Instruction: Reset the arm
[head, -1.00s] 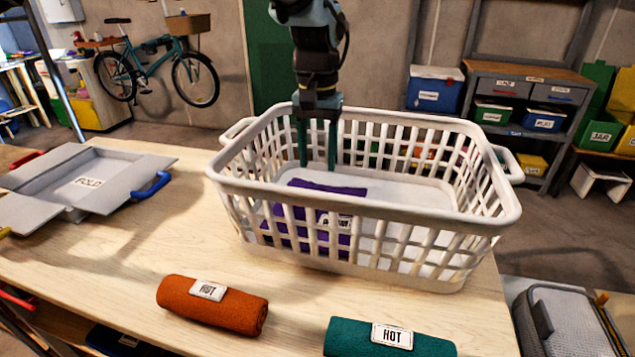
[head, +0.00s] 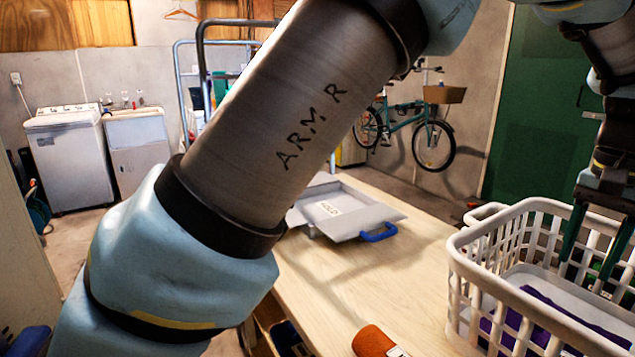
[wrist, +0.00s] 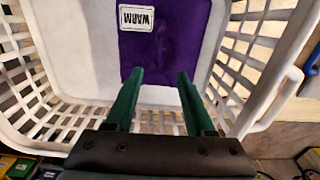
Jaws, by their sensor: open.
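My gripper (head: 592,238) is at the right of the head view, pointing down into the white laundry basket (head: 478,262). It is open, and nothing shows between its two green fingers. In the wrist view the fingers (wrist: 160,92) hang over the basket's inside (wrist: 75,60). A folded purple cloth (wrist: 167,45) with a WARM label lies on the basket floor, in front of the fingertips. The cloth also shows through the basket wall in the head view (head: 565,312). My arm crosses the head view from lower left to top and hides part of the table.
The wooden table (head: 350,280) bears a grey folding board (head: 350,213) with a blue handle and an orange rolled towel (head: 372,341). A washing machine (head: 68,160) stands at the far left. A bicycle (head: 415,130) hangs on the back wall. Bare tabletop lies between board and basket.

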